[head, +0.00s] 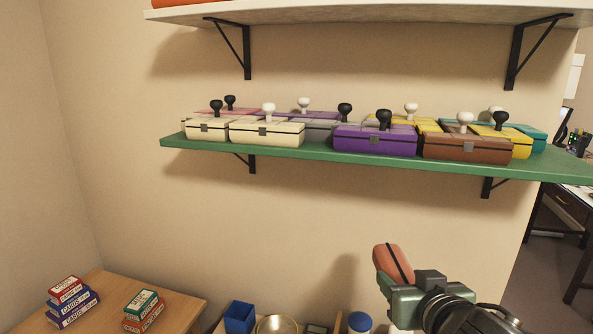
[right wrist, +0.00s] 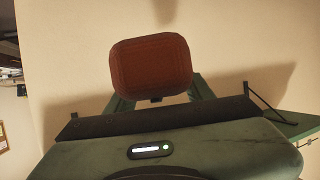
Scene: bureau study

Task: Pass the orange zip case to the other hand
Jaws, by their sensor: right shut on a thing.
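My right gripper (head: 388,283) is raised in front of the wall at the lower right of the head view. It is shut on the orange zip case (head: 391,262), a rounded reddish-orange case with a dark line along its side. The case tilts up and to the left out of the jaws. In the right wrist view the case (right wrist: 150,66) stands out beyond the gripper's body, between the green fingers, which are partly hidden behind it. My left gripper is not in view.
A green shelf (head: 310,154) holding several coloured boxes with knobs is above the gripper. A white shelf (head: 360,15) is higher. A wooden table (head: 180,304) with stacked card boxes (head: 72,304) is lower left. A blue box (head: 239,317) and blue-lidded jar (head: 360,321) stand below.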

